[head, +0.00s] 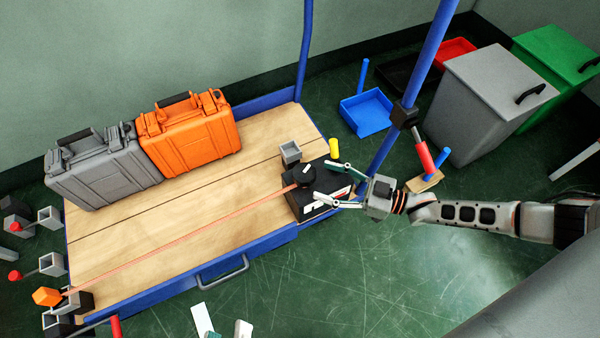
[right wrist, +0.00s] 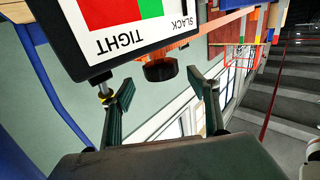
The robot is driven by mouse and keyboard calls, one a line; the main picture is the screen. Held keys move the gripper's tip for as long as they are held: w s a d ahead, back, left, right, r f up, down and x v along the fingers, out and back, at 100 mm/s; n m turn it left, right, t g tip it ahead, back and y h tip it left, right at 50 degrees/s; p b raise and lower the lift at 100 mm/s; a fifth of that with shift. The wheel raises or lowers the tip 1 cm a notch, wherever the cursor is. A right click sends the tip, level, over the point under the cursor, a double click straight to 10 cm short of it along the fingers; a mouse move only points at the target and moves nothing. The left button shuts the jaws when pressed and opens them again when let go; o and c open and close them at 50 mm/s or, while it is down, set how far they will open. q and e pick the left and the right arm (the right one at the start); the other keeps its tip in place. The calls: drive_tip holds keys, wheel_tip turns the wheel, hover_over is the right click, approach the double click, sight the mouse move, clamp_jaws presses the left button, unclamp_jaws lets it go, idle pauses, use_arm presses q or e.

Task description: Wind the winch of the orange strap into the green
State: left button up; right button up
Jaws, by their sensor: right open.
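The orange strap (head: 190,235) runs straight across the wooden deck from an orange block (head: 46,297) at the lower left to a black winch (head: 318,198) at the right end. The winch has a round black top. In the right wrist view, its label (right wrist: 125,35) is upside down, with red and green fields and the words TIGHT and SLACK; I cannot make out a pointer. A dark knob (right wrist: 160,70) shows beyond the fingers. My right gripper (head: 324,180) is open at the winch; contact is unclear.
A grey case (head: 105,175) and an orange case (head: 190,135) stand at the deck's back. A small grey box (head: 290,152) and yellow cylinder (head: 334,148) are near the winch. A blue post (head: 425,60) rises beside my right arm. The deck's middle is otherwise clear.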

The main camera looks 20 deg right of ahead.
sight(293, 171)
drive_tip(key=b+x, duration=0.1)
drive_tip(key=x, duration=0.5)
drive_tip(key=shift+s+a+f, duration=0.1)
drive_tip(key=shift+f, duration=0.05)
use_arm(q)
drive_tip(key=shift+s+d+n, duration=0.1)
drive_tip(key=shift+d+n, duration=0.35)
drive_tip(key=shift+n, duration=0.45)
use_arm(e)
drive_tip(key=shift+w+a, duration=0.45)
drive_tip(key=shift+w, duration=0.05)
use_arm(q)
drive_tip(key=shift+r, duration=0.1)
use_arm(e)
drive_tip(key=c, duration=1.1)
